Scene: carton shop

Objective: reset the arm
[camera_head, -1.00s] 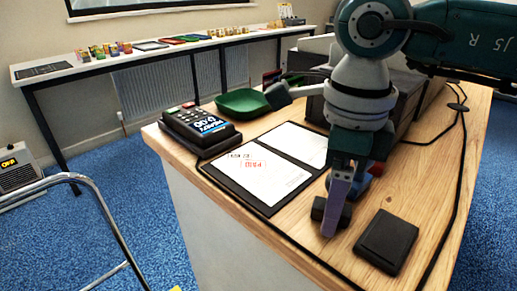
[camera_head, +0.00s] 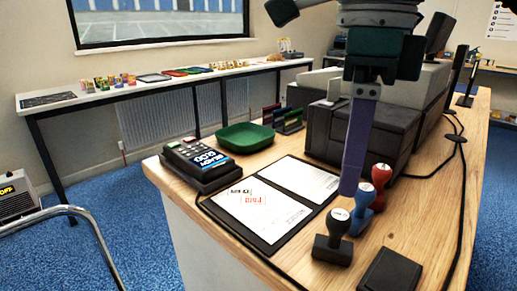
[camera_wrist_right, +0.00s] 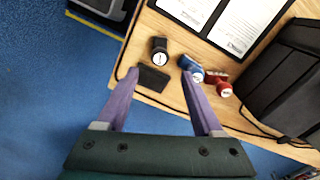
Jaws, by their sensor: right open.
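My right gripper (camera_head: 352,190) hangs down over the wooden counter, above the stamps; in the head view its fingers overlap edge-on. In the right wrist view the gripper (camera_wrist_right: 160,75) has its two purple fingers spread apart with nothing held between them. A black stamp (camera_head: 333,240), a blue stamp (camera_head: 361,212) and a red stamp (camera_head: 380,185) stand on the counter just below it. A black ink pad (camera_head: 390,272) lies at the front edge. My left gripper is not in view.
An open folder (camera_head: 250,212) with a red-stamped paper lies left of the stamps. A card terminal (camera_head: 200,163), a green tray (camera_head: 245,137) and a dark printer-like box (camera_head: 375,135) stand behind. A cable (camera_head: 460,200) runs along the counter's right side.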

